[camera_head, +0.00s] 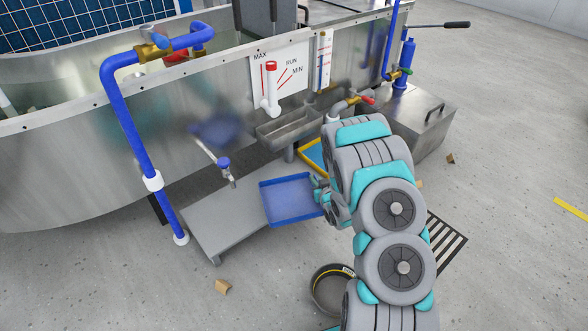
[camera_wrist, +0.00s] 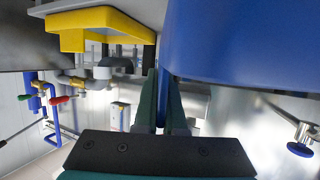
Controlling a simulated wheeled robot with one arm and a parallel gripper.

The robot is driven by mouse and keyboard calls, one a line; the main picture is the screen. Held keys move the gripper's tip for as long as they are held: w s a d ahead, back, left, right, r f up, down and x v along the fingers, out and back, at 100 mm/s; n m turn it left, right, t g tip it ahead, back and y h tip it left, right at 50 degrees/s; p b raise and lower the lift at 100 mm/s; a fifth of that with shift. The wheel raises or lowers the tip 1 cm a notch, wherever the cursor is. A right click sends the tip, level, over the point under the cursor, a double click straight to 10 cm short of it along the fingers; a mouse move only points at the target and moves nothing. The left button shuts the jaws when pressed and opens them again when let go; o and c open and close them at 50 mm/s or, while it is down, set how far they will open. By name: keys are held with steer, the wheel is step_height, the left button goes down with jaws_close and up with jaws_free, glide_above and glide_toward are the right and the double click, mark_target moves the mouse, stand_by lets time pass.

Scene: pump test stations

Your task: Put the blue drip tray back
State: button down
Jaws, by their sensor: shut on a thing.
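The blue drip tray (camera_head: 290,201) is a shallow square tray in the middle of the head view. My gripper (camera_head: 320,195) is at its right edge, partly hidden by my arm. In the wrist view the two dark fingers (camera_wrist: 162,100) are shut on the rim of the blue tray (camera_wrist: 245,40), which fills the upper right. In the head view the tray overlaps the right end of a low grey platform (camera_head: 215,228). I cannot tell whether it touches the platform. A yellow-edged frame (camera_head: 312,158) with blue inside shows just behind the tray, partly covered by my arm.
A tap with a blue knob (camera_head: 224,164) sticks out left of the tray. A blue pipe (camera_head: 135,130) stands further left. A grey trough (camera_head: 290,124) and a red-handled valve (camera_head: 366,99) are behind.

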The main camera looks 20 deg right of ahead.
steer(key=w, duration=0.4)
steer(key=w+d+f, duration=0.1)
steer(key=w, duration=0.4)
steer(key=w+d+b, duration=0.1)
steer(key=w, duration=0.4)
steer(key=shift+f, duration=0.2)
steer(key=shift+w+f+b, duration=0.1)
steer(key=shift+f+b, duration=0.2)
steer(key=shift+f, duration=1.45)
steer(key=shift+f, duration=0.15)
steer(key=c, duration=1)
jaws_free()
